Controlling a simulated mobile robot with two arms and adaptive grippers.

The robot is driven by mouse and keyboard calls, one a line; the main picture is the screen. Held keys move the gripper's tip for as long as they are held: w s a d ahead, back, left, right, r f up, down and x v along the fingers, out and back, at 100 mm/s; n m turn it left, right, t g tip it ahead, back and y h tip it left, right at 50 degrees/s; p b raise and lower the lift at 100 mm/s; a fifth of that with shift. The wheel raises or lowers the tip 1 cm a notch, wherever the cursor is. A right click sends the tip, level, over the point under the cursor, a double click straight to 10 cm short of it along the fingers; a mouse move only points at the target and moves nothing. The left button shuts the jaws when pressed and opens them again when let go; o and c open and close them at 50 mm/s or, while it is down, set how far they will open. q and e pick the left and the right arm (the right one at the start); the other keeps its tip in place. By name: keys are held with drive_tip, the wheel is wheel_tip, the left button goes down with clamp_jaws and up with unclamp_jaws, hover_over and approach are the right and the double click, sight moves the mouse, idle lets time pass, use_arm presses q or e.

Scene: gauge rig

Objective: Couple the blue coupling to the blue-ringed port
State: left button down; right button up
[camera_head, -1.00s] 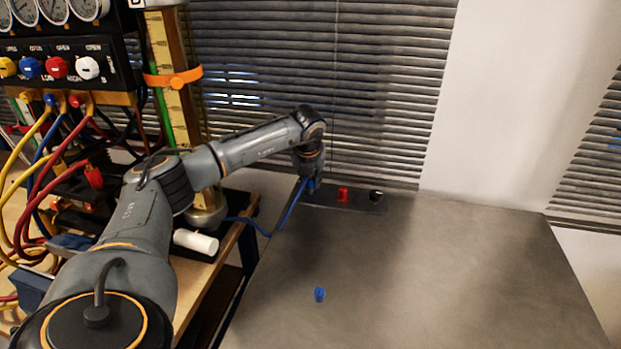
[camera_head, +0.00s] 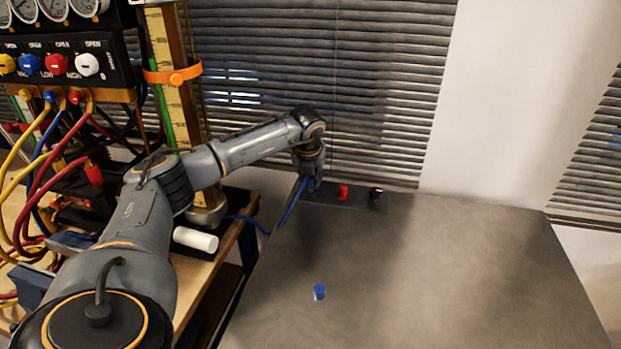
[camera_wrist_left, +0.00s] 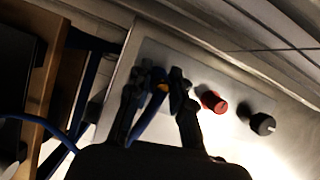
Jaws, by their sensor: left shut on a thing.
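My left gripper (camera_head: 311,184) is at the back left of the grey table, pointing down at a plate of ports. In the left wrist view its two dark fingers (camera_wrist_left: 160,95) are shut around the end of a blue hose (camera_wrist_left: 147,122), where the blue coupling is mostly hidden. The blue hose (camera_head: 290,204) runs down and left from the gripper. A blue-ringed port does not show clearly; the gripper covers the plate's left part. I cannot tell whether the coupling touches a port. My right gripper is not in view.
A red port (camera_head: 342,192) and a black port (camera_head: 376,194) stand on the plate right of the gripper. A small blue cap (camera_head: 319,292) lies on the open table (camera_head: 450,270). A gauge rack with hoses and a white cylinder (camera_head: 196,240) are at left. Blinds stand behind.

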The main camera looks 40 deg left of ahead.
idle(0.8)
use_arm(q)
drive_tip(key=c, duration=0.8)
unclamp_jaws()
drive_tip(key=v, duration=1.2)
